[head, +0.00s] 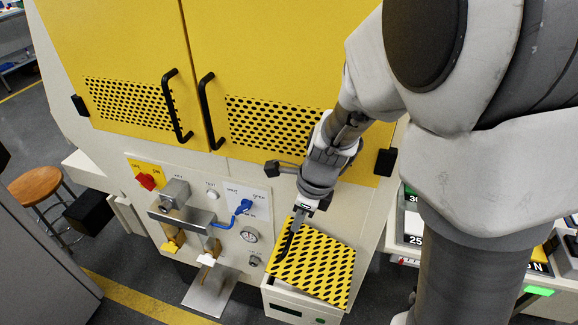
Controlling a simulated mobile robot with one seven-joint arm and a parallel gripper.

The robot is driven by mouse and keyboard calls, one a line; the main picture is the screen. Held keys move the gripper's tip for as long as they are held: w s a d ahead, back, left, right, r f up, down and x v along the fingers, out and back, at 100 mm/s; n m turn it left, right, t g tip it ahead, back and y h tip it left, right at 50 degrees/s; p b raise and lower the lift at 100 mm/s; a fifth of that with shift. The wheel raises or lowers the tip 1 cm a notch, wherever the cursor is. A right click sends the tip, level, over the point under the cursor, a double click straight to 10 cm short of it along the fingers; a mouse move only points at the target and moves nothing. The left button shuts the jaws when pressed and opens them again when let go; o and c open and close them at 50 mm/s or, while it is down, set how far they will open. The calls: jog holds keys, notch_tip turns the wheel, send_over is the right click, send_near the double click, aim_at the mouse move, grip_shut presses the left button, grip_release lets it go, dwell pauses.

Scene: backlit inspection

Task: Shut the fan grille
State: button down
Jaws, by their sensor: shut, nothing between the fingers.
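A yellow perforated panel (318,268), which looks like the fan grille, shows at the lower front of the machine, above a pale box front. From this angle I cannot tell how far open it stands or where its hinge is. A dark curved bar (287,244), seemingly its handle, lies along its left side. My gripper (299,214) is shut and empty, pointing down over the panel's upper left corner, close to the top of the dark bar. I cannot tell whether they touch. My wrist hides a little of the area behind.
Two yellow doors (150,45) with black handles (205,112) stand above. Left of the panel are a red knob (146,181), a blue lever (241,208), a gauge (250,235) and a metal bracket (185,214). A stool (36,186) stands far left. My arm fills the right side.

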aim_at(283, 242)
jog(key=shift+b+x, duration=0.4)
jog(key=shift+x, duration=1.35)
jog(key=shift+w+a+h+p, duration=0.1)
jog(key=shift+a+h+p, duration=0.2)
jog(key=shift+p, duration=0.85)
jog(key=a+f+p, duration=0.1)
jog(key=p, duration=0.1)
jog(key=a+f+h+p, duration=0.1)
jog(key=p, duration=0.2)
jog(key=shift+w+f+g+h, duration=0.3)
jog(key=shift+w+f+g, duration=0.05)
jog(key=shift+g, duration=0.05)
jog(key=f, duration=0.1)
jog(key=a+f, duration=0.1)
jog(key=f, duration=0.1)
jog(key=a+f, duration=0.1)
jog(key=f, duration=0.1)
jog(key=shift+w, duration=0.25)
